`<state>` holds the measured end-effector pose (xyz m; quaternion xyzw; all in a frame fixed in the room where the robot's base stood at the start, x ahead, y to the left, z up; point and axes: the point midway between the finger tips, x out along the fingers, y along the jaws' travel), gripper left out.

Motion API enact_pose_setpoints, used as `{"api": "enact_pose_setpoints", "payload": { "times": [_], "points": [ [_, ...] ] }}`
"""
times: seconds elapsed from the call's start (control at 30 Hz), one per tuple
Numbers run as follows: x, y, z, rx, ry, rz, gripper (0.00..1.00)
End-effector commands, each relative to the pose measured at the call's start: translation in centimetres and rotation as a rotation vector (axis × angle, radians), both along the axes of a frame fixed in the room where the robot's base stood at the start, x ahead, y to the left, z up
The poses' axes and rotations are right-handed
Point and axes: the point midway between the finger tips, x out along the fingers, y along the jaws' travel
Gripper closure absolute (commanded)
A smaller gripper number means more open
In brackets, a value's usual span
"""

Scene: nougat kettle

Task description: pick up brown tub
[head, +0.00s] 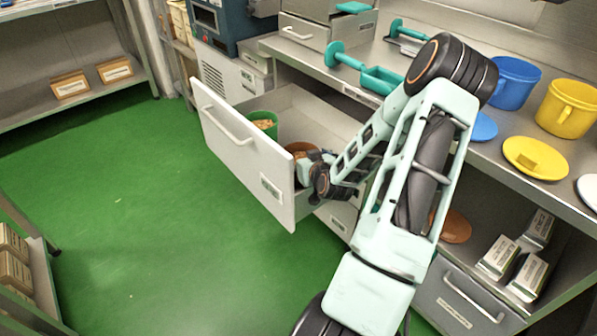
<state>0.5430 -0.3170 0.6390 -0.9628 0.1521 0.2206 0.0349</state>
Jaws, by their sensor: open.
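The brown tub (300,147) sits inside the open drawer (235,127), towards its right part.
A green tub (265,123) with tan contents stands in the drawer, left of the brown one. The counter (500,165) above holds blue and yellow tubs (568,107), lids and teal scoops. A brown lid (456,227) lies below. Green floor (150,220) is clear at left.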

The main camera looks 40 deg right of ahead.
Motion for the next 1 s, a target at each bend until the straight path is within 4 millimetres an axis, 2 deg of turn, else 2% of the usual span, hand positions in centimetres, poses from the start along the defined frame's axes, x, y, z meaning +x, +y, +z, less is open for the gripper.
{"api": "enact_pose_setpoints", "payload": {
  "times": [0.27, 0.9, 1.0],
  "points": [
    [0.28, -0.1, -0.08, 0.0, 0.0, 0.0, 0.01],
    [0.23, -0.1, -0.09, 0.0, 0.0, -0.001, 0.71],
    [0.3, -0.15, 0.06, -0.002, -0.002, 0.0, 0.71]
  ]
}}
